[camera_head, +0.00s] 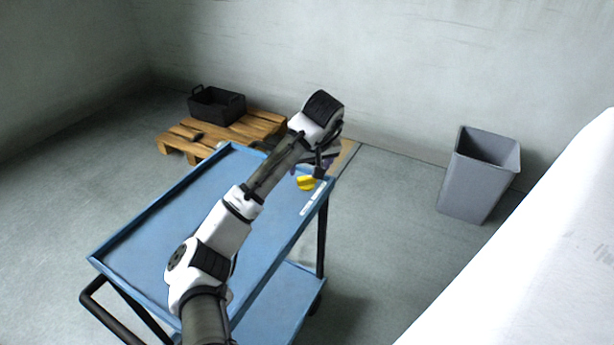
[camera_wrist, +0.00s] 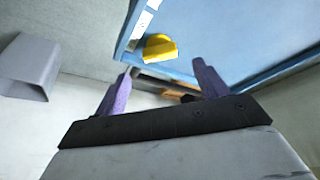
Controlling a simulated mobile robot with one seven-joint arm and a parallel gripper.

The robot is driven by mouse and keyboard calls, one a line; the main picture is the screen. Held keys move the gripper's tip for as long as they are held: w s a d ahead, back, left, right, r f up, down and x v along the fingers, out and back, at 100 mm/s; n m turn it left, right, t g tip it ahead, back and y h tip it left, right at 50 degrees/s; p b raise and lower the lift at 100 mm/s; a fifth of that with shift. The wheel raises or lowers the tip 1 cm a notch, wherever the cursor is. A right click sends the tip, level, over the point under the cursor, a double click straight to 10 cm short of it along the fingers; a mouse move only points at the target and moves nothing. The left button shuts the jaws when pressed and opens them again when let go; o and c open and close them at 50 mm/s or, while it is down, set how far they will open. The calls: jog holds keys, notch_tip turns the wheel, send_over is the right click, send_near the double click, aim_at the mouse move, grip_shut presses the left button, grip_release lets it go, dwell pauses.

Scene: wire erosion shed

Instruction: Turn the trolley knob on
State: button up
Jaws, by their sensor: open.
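A yellow knob (camera_head: 306,183) sits near the far right corner of the blue trolley (camera_head: 165,215). In the wrist view the knob (camera_wrist: 160,47) shows as a yellow rounded piece with a ridge, close to the trolley's edge (camera_wrist: 128,40). My gripper (camera_head: 322,168) is over that corner, partly hidden behind my own wrist in the head view. In the wrist view its two purple fingers (camera_wrist: 160,78) are spread apart and empty. The knob lies beyond the fingertips, roughly between them, and does not appear to touch them.
A wooden pallet (camera_head: 262,125) with a black crate (camera_head: 217,106) stands on the floor behind the trolley. A grey bin (camera_head: 475,180) stands to the right; it also shows in the wrist view (camera_wrist: 28,65). A white surface (camera_head: 530,270) fills the lower right. Floor between trolley and bin is clear.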

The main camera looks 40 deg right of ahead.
aim_at(307, 177)
jog(key=x, duration=0.5)
jog(key=shift+w+d+f, duration=0.1)
jog(key=shift+w+f, duration=0.15)
jog(key=shift+f, duration=0.05)
jog(key=shift+c, duration=0.4)
jog(key=c, duration=0.9)
